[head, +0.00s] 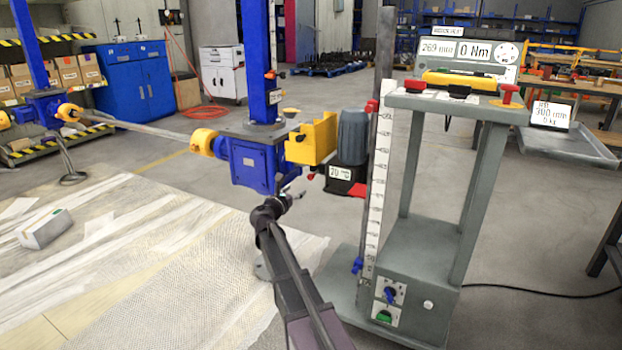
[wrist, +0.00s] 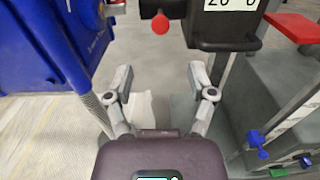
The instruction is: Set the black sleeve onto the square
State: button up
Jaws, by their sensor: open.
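My gripper (head: 290,197) is in front of the blue screw jack (head: 252,165), just below a yellow bracket (head: 312,140). In the wrist view my gripper (wrist: 160,75) has its two fingers spread apart with nothing between them. A black block (head: 343,180) with a white number label sits under a grey motor (head: 353,137), right of my fingertips. The block also shows above the fingers in the wrist view (wrist: 215,32), with a red knob (wrist: 160,23) left of it. I cannot surely tell the black sleeve or the square in either view.
A grey stand (head: 425,250) with an upright scale (head: 378,195) is close on the right. A yellow coupling (head: 204,142) and a long shaft (head: 150,129) extend left from the jack. Wrapped plastic sheeting (head: 190,240) covers the low surface at left.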

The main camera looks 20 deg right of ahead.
aim_at(309, 178)
jog(key=x, duration=1.1)
jog(key=shift+w+d, duration=0.15)
jog(key=shift+c, duration=0.2)
grip_shut()
